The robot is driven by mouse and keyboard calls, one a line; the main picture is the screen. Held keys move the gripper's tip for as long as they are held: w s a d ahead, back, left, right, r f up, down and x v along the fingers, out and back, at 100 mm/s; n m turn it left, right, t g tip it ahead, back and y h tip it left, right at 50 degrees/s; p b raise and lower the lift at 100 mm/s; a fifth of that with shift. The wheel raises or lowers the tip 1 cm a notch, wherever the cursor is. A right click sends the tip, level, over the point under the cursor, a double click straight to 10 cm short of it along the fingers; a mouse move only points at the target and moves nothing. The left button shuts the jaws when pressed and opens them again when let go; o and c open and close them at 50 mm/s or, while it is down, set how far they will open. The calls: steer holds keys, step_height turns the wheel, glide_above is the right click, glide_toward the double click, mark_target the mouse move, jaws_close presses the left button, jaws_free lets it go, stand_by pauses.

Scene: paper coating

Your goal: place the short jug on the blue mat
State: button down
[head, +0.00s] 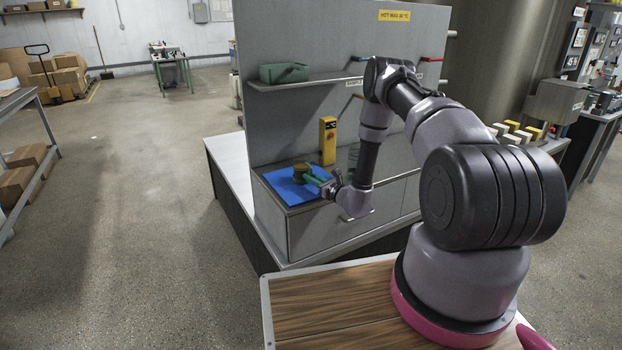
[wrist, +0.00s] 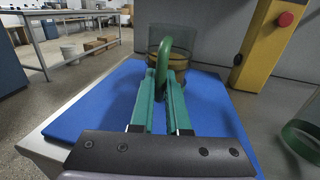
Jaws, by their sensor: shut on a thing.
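The short jug (wrist: 182,50) is clear with brown contents and a green handle (wrist: 164,58). My gripper (wrist: 162,78) is shut on that handle, with its green fingers on either side. In the head view the jug (head: 300,170) is upright over the far part of the blue mat (head: 283,192), and my gripper (head: 315,178) reaches it from the right. The blue mat also fills much of the wrist view (wrist: 95,105). The jug's base is partly hidden by the fingers, so I cannot tell whether it touches the mat.
A yellow box with a red button (wrist: 268,45) stands right of the mat against the grey panel. Another clear vessel with a green rim (wrist: 302,138) is at the right. A shelf (head: 300,84) with a green bin (head: 284,73) hangs above. The mat's front is bare.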

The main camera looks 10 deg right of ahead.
steer(key=shift+f, duration=0.2)
steer(key=c, duration=0.9)
jaws_free()
steer(key=shift+r, duration=0.1)
